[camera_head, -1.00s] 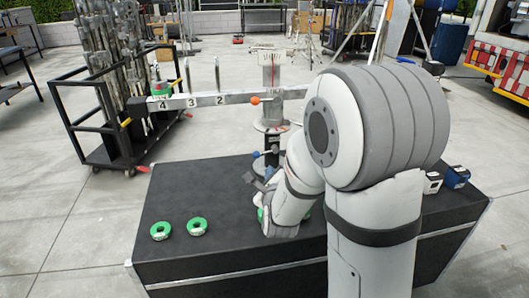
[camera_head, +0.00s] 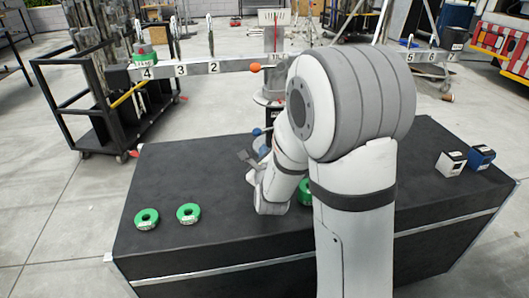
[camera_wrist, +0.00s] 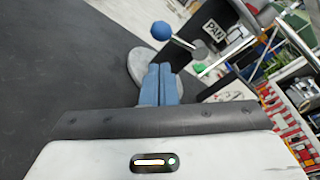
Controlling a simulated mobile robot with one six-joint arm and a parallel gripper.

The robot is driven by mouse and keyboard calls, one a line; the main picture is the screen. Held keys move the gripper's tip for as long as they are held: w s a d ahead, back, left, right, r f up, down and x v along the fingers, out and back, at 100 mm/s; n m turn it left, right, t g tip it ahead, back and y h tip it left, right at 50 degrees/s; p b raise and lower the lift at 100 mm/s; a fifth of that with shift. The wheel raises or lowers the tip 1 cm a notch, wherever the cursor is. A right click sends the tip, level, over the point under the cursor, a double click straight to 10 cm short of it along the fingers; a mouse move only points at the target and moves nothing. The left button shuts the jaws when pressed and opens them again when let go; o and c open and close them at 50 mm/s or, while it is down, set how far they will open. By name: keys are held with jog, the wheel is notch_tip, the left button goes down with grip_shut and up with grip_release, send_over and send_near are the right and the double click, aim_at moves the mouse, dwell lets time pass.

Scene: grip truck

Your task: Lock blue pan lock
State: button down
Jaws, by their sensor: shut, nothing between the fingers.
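The blue pan lock shows as a blue ball knob (camera_wrist: 162,30) on a thin metal rod in the wrist view, beside a "PAN" label (camera_wrist: 213,32). The knob also shows in the head view (camera_head: 257,131), low on the scale's column. My gripper (camera_wrist: 160,68) has its two blue fingers together with nothing between them. In the wrist view the fingertips point toward the round grey base (camera_wrist: 142,68), and the knob lies beyond them, apart in the picture. In the head view my arm hides part of the column and base.
A long numbered beam (camera_head: 198,68) with an orange ball (camera_head: 255,68) crosses above the black table (camera_head: 170,180). Green ring weights (camera_head: 147,219) (camera_head: 188,213) lie at left, another (camera_head: 305,192) beside my arm. White (camera_head: 451,163) and blue (camera_head: 480,157) boxes stand at right.

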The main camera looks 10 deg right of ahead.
jog(key=w, duration=0.2)
jog(key=w+d, duration=0.1)
jog(key=w, duration=0.2)
jog(key=w+f, duration=0.1)
jog(key=w, duration=0.1)
jog(key=shift+w+d+b, duration=0.15)
jog(key=shift+w+b, duration=0.15)
jog(key=shift+b, duration=0.05)
